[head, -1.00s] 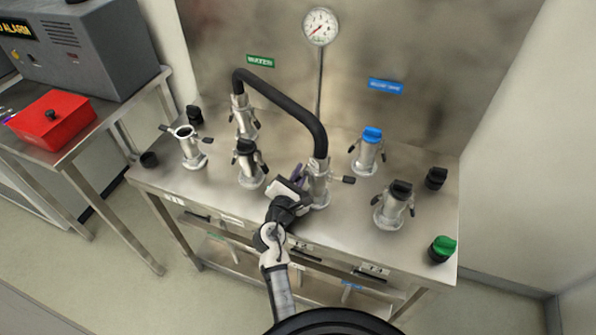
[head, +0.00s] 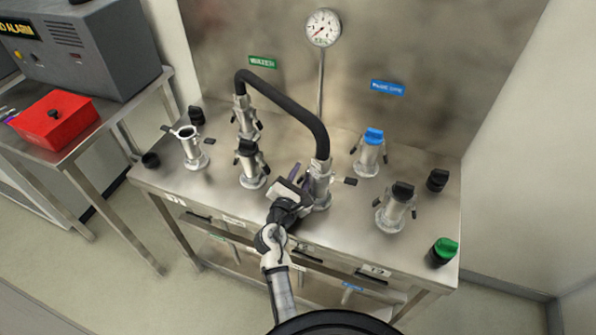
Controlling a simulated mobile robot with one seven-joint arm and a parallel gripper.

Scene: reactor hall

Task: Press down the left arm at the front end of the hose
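The black hose (head: 282,97) arches from a rear metal fitting (head: 245,117) to a front fitting (head: 320,184) in the head view. The right arm (head: 346,181) of the front fitting sticks out level to the right. The left arm of that fitting is hidden behind or beside my gripper. My gripper (head: 298,184) is at the left side of the front fitting, close to it or touching; I cannot tell which. A purple finger part shows above the gripper body. Its fingertips are too small and covered to show whether they are open or shut.
A black-capped fitting (head: 250,165) stands just left of my gripper. A blue-capped fitting (head: 369,154) and another black-capped one (head: 395,207) stand to the right. An open fitting (head: 190,147) is at left. Loose caps, one green (head: 442,252), lie on the steel table (head: 330,235).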

